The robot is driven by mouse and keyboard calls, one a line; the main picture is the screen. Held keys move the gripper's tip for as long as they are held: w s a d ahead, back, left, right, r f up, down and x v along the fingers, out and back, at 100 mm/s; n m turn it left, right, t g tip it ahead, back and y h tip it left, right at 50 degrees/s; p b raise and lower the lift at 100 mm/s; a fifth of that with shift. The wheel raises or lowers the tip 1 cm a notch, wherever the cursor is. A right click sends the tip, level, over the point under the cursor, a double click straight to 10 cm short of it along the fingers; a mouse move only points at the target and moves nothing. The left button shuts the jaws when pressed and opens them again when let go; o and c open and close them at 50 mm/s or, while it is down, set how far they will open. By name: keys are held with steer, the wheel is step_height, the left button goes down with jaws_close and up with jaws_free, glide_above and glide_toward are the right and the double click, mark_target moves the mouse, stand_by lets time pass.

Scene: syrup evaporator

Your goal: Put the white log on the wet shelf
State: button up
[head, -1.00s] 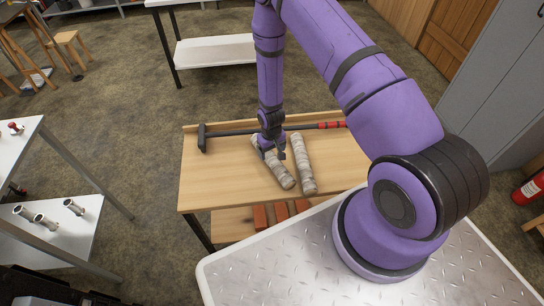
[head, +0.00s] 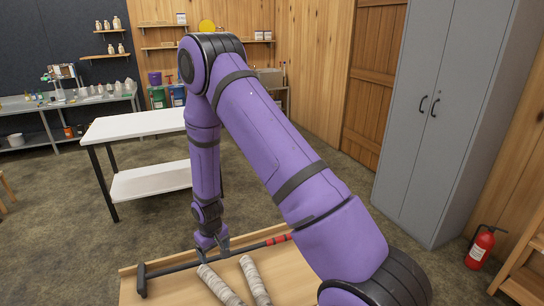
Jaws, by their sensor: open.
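Two pale grey-white, bark-textured logs lie side by side on a light wooden table: a left log (head: 222,286) and a right log (head: 256,281). Their near ends are cut off by the frame. I cannot tell by colour which one is the white log. My gripper (head: 215,254) points down with its fingers apart and empty, by the far end of the left log and in line with the dark bar behind. A white table with a lower white shelf (head: 150,181) stands behind on the left. I cannot tell whether this is the wet shelf.
A long dark tool with a red-banded handle (head: 277,240) lies along the back of the wooden table (head: 130,292). A grey cabinet (head: 440,110) and a fire extinguisher (head: 480,247) stand at right. Open floor lies between the tables.

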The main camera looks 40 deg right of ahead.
steer(key=s+r+t, duration=0.1)
steer(key=s+r, duration=0.2)
steer(key=r, duration=1.2)
steer(key=s+r+t, duration=0.1)
steer(key=s+r, duration=0.2)
steer(key=r, duration=1.3)
steer(key=s+r+t, duration=0.1)
steer(key=s+r, duration=0.6)
steer(key=s, duration=0.4)
steer(key=s+r+t, duration=0.1)
steer(key=s+r, duration=0.7)
steer(key=s, duration=0.3)
steer(key=shift+s+d+r+m+t, duration=0.3)
steer(key=shift+d+m+t, duration=0.1)
steer(key=shift+o, duration=0.5)
steer(key=shift+s, duration=0.25)
